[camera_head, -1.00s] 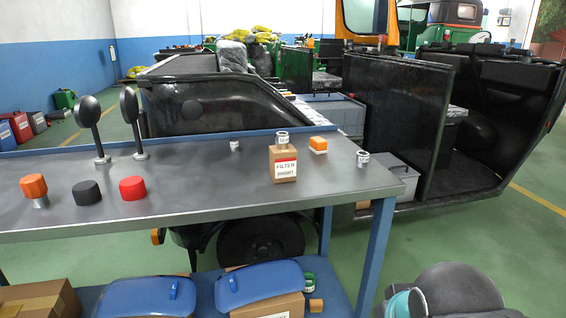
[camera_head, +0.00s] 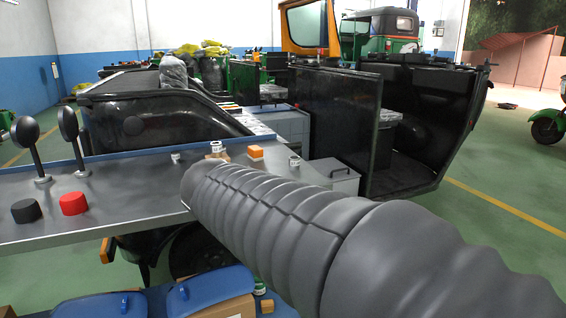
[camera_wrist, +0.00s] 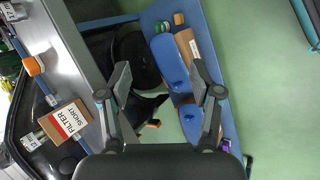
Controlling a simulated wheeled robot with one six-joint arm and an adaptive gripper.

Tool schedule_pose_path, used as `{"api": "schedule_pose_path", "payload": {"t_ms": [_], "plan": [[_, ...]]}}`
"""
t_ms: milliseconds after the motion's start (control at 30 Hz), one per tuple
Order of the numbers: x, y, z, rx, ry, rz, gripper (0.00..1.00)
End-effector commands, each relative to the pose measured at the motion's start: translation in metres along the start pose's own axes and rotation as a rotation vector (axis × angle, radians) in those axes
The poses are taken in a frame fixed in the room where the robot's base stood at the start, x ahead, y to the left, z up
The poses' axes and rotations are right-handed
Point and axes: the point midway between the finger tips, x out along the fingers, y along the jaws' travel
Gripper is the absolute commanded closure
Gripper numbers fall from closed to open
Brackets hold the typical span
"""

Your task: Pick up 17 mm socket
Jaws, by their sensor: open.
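Several small silver sockets with white labels stand on the grey bench (camera_head: 110,205). One socket (camera_head: 294,162) is near its right end, one (camera_head: 215,147) is on top of the filter box (camera_head: 218,156), and one (camera_head: 175,158) is to the left. Their sizes are too small to read. In the wrist view, the box-top socket (camera_wrist: 32,140) is at lower left and another socket (camera_wrist: 10,11) is at the top left corner. My gripper (camera_wrist: 161,84) is open and empty, apart from the sockets, with the bench to its left. It is out of sight in the head view.
My grey ribbed arm hides part of the bench's right side. An orange block (camera_head: 256,152) stands between sockets. Black (camera_head: 26,211) and red (camera_head: 74,203) caps and round mirrors (camera_head: 68,123) are at left. Blue covers (camera_wrist: 170,62) lie on the lower shelf. A black vehicle body (camera_head: 150,115) stands behind.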

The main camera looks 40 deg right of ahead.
Motion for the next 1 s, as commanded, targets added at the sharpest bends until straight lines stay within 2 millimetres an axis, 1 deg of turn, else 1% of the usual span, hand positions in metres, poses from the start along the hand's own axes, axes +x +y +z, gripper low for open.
{"api": "schedule_pose_path", "payload": {"t_ms": [33, 67, 100, 167, 200, 300, 400, 500, 600, 667, 767, 1000], "plan": [[0.006, 0.027, -0.001, -0.124, -0.059, 0.032, 0.36], [0.009, 0.042, -0.001, -0.202, -0.095, 0.051, 0.36], [0.013, 0.063, -0.001, -0.307, -0.145, 0.075, 0.36], [0.019, 0.092, -0.002, -0.460, -0.222, 0.104, 0.36], [0.023, 0.112, -0.002, -0.556, -0.274, 0.118, 0.36], [0.031, 0.154, -0.004, -0.769, -0.396, 0.140, 0.36], [0.036, 0.186, -0.007, -0.934, -0.499, 0.147, 0.36], [0.040, 0.206, -0.010, -1.043, -0.569, 0.145, 0.36], [0.043, 0.217, -0.011, -1.101, -0.608, 0.142, 0.36], [0.046, 0.222, -0.009, -1.115, -0.619, 0.140, 0.36], [0.057, 0.227, -0.004, -1.120, -0.623, 0.138, 0.36], [0.093, 0.244, 0.015, -1.118, -0.621, 0.138, 0.36]]}}
